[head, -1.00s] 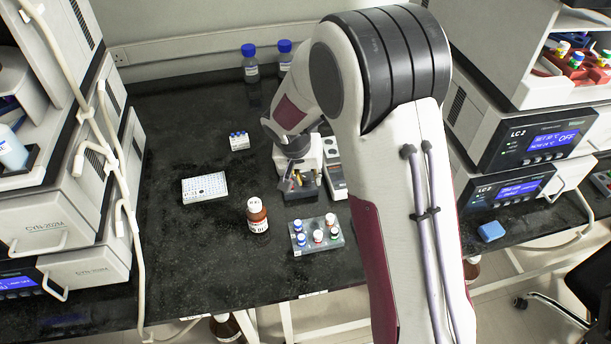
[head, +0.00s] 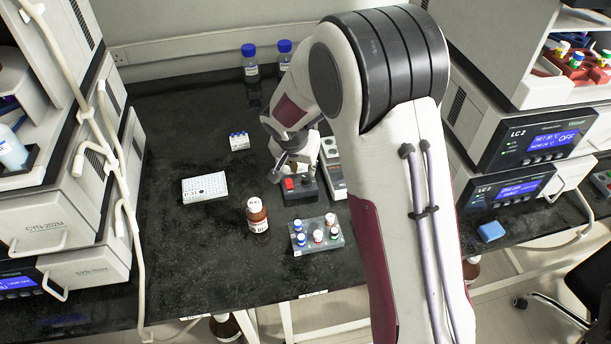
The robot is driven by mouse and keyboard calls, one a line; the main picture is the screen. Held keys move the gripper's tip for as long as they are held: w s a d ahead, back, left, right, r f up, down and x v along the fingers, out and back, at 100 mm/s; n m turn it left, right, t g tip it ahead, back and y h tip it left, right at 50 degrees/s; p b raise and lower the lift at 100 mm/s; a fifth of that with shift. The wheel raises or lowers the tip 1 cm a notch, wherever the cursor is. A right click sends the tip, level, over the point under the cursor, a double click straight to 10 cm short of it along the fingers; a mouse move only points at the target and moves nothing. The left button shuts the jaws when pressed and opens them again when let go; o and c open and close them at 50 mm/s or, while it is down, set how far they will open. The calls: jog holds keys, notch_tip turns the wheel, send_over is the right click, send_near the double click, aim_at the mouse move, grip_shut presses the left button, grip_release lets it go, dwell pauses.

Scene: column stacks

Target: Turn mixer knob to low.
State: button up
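A small bench device with a dark base (head: 303,193) and a red part (head: 290,184) on its front, apparently the mixer and its knob, stands near the middle of the black bench. My gripper (head: 283,170) is just above and behind the red part, small in the view. I cannot tell whether it touches the device, or whether its fingers are open or shut. My wrist and gripper hide much of the device's upper part. The knob's setting is too small to read.
A white and dark device (head: 336,184) stands close on the right. A vial rack (head: 326,243), a brown bottle (head: 257,216), a white well plate (head: 204,188) and a small vial block (head: 239,141) are nearby. Two blue-capped bottles (head: 250,66) stand behind.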

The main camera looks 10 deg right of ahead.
aim_at(306, 178)
jog(key=shift+x, duration=3.7)
grip_shut()
